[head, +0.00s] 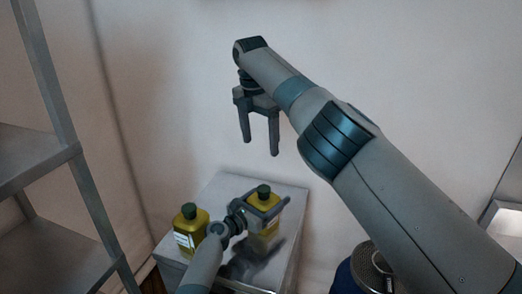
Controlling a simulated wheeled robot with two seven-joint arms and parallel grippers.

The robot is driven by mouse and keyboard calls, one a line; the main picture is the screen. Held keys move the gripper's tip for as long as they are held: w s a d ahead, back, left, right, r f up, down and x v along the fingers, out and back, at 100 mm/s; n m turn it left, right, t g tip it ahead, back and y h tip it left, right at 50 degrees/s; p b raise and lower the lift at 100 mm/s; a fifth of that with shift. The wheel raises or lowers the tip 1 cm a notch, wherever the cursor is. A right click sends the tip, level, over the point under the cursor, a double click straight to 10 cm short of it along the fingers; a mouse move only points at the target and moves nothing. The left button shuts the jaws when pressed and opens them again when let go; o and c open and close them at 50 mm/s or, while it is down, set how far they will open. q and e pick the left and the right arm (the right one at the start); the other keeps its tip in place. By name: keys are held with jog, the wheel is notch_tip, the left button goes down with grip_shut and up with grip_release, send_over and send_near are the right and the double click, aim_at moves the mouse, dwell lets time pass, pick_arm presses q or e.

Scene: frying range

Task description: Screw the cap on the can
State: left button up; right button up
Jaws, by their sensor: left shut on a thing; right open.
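A yellow can (265,217) with a dark green cap (263,190) on its top stands on a metal-topped surface (232,185). I cannot tell how tightly the cap sits. My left gripper (272,207) is shut on this can, with its fingers around the upper body just below the cap. The gripper and wrist hide part of the can. My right gripper (260,150) is open and empty, pointing down in the air above the surface, with its fingers above the held can in the picture.
A second yellow can (190,230) with a green cap and a white label stands to the left on the same surface. A grey metal shelf rack (75,150) is at the left. A pale wall is behind. A metal edge (503,225) shows at the right.

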dwell(0.3)
pick_arm(q)
jog(key=o, duration=2.2)
jog(key=shift+v, duration=3.75)
